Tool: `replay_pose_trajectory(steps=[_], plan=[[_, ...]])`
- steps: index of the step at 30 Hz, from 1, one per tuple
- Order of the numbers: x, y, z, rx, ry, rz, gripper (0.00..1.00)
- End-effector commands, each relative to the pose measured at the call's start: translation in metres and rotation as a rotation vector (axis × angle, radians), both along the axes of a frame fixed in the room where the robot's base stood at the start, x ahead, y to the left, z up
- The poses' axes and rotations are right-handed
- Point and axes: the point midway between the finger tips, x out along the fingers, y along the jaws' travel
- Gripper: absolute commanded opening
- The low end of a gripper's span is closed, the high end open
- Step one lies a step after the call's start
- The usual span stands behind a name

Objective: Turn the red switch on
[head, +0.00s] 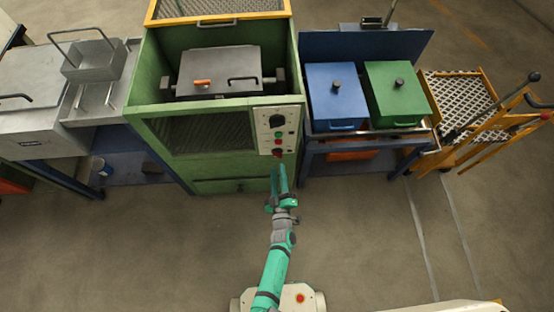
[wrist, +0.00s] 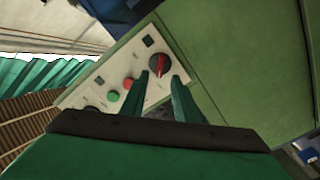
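The red switch (wrist: 158,64) is a red handle on a round black base, at one end of a pale control panel (wrist: 137,62). In the head view the red switch (head: 277,152) is at the bottom of the panel (head: 263,122) on the green furnace's front (head: 225,158). My gripper (head: 279,172) is just below the panel in that view. In the wrist view my gripper (wrist: 160,77) is open and empty, its two fingers apart. The switch shows just beyond the fingertips, and I see no contact. The switch's exact setting is hard to read.
A green button (wrist: 113,96), a red button (wrist: 128,83) and a black knob (head: 277,120) share the panel. A blue box (head: 335,95) and a green box (head: 397,98) stand right of the furnace.

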Motion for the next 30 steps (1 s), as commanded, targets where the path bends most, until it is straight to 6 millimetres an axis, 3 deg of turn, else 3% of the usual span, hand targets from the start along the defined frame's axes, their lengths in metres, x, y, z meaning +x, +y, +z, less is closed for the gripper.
replay_pose_trajectory(steps=[9, 15, 23, 27, 30], plan=[[0.049, -0.001, 0.001, 0.000, -0.001, -0.001, 0.28], [0.060, -0.001, 0.000, 0.000, 0.001, -0.002, 0.28], [0.061, 0.000, 0.000, 0.000, 0.001, -0.001, 0.28], [0.061, 0.000, 0.000, 0.000, 0.001, -0.001, 0.00], [0.061, 0.000, 0.000, 0.000, 0.001, -0.001, 0.00]])
